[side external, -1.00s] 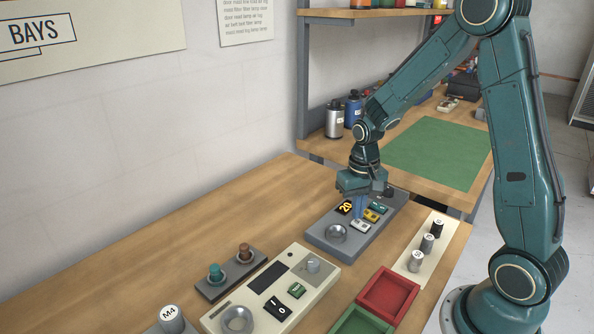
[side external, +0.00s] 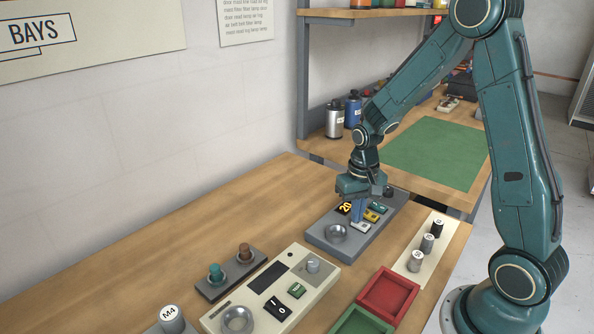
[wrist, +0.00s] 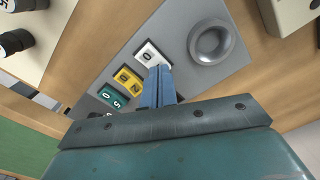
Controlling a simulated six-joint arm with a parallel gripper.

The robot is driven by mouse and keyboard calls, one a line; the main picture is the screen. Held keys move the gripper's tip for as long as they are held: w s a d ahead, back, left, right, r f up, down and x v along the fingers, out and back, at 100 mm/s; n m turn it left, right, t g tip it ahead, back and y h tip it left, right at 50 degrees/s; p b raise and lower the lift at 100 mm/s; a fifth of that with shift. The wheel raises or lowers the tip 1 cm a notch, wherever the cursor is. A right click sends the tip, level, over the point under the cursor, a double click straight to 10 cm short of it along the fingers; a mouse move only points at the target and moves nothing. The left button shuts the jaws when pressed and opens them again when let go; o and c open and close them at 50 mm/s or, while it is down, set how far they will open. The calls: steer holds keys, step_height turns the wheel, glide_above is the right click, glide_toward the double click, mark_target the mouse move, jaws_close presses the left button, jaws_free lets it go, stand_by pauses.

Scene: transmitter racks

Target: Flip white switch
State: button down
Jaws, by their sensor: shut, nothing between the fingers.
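The white switch (side external: 360,227) is on the grey panel (side external: 322,240), at the front end of a row with a yellow switch (side external: 371,216) and a teal switch (side external: 379,208). In the wrist view the white switch (wrist: 149,54) lies just beyond my fingertips, beside a round grey socket. My gripper (side external: 358,219) points down over the panel with its blue fingers shut and empty. In the wrist view the fingertips (wrist: 160,68) are at the near edge of the white switch; I cannot tell whether they touch it.
A cream panel (side external: 318,284) with a black rocker and a green switch stands front left. A red tray (side external: 388,294) and a green tray (side external: 362,322) are at the front. Several knobs stand on a cream strip (side external: 419,262) to the right. Bare wood lies left of the panel.

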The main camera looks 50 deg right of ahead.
stand_by(0.3)
steer(key=shift+r, duration=3.45)
steer(key=s+a+r+n+t, duration=0.2)
steer(key=s+a+r+n, duration=0.1)
steer(key=s+a+r, duration=0.2)
steer(key=s+a+r+n+t, duration=0.3)
steer(key=s+a+r, duration=0.2)
steer(key=s+r, duration=0.4)
steer(key=shift+s+a+t, duration=0.25)
steer(key=shift+s+t, duration=0.05)
steer(key=shift+s, duration=0.8)
